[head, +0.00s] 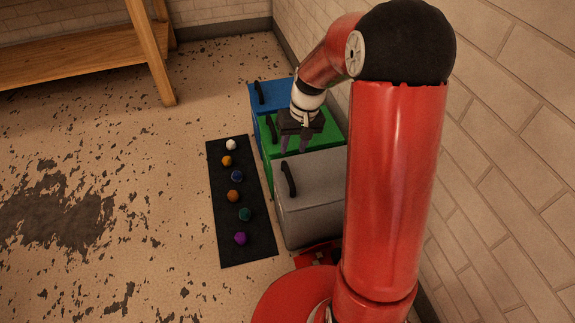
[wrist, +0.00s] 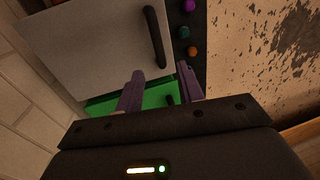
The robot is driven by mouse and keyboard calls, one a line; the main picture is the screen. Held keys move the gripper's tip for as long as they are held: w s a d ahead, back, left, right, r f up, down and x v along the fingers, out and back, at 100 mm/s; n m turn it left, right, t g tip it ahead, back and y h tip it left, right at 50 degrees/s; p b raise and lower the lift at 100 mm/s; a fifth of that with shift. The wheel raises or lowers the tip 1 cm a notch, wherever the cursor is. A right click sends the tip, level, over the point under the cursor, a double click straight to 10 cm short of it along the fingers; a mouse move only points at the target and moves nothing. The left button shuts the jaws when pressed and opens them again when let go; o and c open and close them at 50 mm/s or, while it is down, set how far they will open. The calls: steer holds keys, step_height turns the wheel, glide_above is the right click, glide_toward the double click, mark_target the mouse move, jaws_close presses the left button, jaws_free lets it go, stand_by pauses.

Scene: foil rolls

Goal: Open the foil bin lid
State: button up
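Three lidded bins stand in a row by the wall, all with lids down: a blue bin (head: 270,92), a green bin (head: 322,133) and a grey bin (head: 318,180). No label shows which one is for foil; the grey one is the nearest in the head view. Its black handle (head: 289,179) runs along the left side of the lid and shows in the wrist view (wrist: 154,37). My gripper (head: 295,145) is over the green lid near its border with the grey lid. Its two purple fingers (wrist: 160,86) are apart, with nothing between them.
A black mat (head: 227,202) with several coloured balls, such as a purple ball (head: 240,238), lies left of the bins. A wooden table (head: 90,50) stands at the upper left. A brick wall (head: 500,120) closes the right side. Open floor lies left of the mat.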

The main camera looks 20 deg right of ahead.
mark_target(287, 169)
steer(key=f, duration=0.3)
steer(key=a+f+b, duration=0.1)
steer(key=f, duration=0.5)
steer(key=shift+w+a, duration=0.2)
steer(key=shift+w, duration=0.1)
jaws_close()
